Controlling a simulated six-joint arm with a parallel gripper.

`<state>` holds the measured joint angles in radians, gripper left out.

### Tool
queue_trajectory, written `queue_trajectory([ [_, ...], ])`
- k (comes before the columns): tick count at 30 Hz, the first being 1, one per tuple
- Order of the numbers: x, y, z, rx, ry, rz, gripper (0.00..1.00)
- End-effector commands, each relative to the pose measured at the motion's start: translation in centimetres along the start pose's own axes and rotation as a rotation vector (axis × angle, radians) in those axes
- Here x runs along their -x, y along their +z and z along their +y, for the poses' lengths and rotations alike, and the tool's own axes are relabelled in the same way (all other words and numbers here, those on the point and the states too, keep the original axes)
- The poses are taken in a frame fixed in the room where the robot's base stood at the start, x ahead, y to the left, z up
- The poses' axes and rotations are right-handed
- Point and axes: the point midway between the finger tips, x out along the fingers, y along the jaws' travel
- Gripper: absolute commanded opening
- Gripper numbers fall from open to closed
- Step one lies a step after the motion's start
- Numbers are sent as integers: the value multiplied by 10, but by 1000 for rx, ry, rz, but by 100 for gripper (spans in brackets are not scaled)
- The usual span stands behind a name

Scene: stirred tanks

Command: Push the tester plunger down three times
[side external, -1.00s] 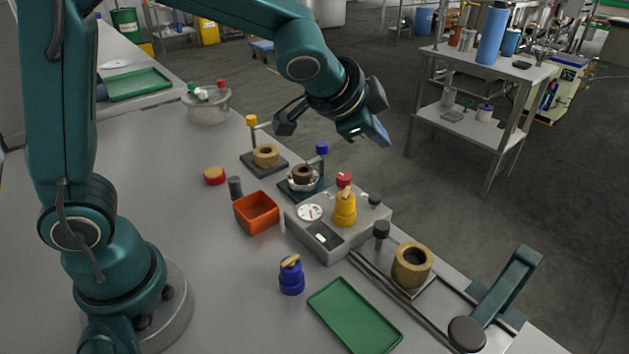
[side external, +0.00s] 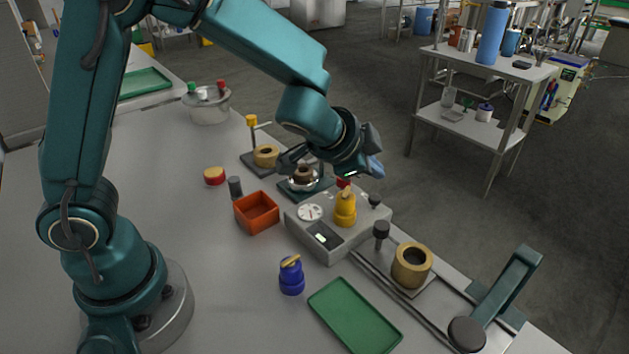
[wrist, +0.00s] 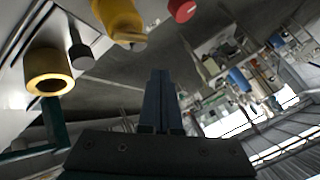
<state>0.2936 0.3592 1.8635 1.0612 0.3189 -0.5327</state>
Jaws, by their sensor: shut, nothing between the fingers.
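The grey tester box (side external: 335,245) stands on the table with a round white dial and a small display on top. A yellow knobbed piece (side external: 345,208) stands upright on it. Behind it is a red cap (side external: 343,183), partly hidden by my gripper, and at its right a small dark knob (side external: 375,201). I cannot tell for certain which part is the plunger. My gripper (side external: 375,168) is shut and empty, above and behind the box, apart from it. In the wrist view its fingers (wrist: 160,85) are together, with the yellow piece (wrist: 120,18) and red cap (wrist: 182,9) above them in the picture.
A brass cup (side external: 411,266) and a dark post (side external: 381,235) stand right of the box. An orange bin (side external: 257,212), a blue piece (side external: 291,275) and a green tray (side external: 354,316) lie nearer. Stands with rings (side external: 266,156) are behind left.

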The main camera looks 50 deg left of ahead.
Motion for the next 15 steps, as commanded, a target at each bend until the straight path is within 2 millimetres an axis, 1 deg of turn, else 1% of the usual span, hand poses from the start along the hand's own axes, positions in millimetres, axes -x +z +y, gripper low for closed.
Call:
queue_trajectory([
  [6, -12, 9, 9, -2, -1, -3, 0],
  [15, -18, 12, 12, 2, -1, 1, 0],
])
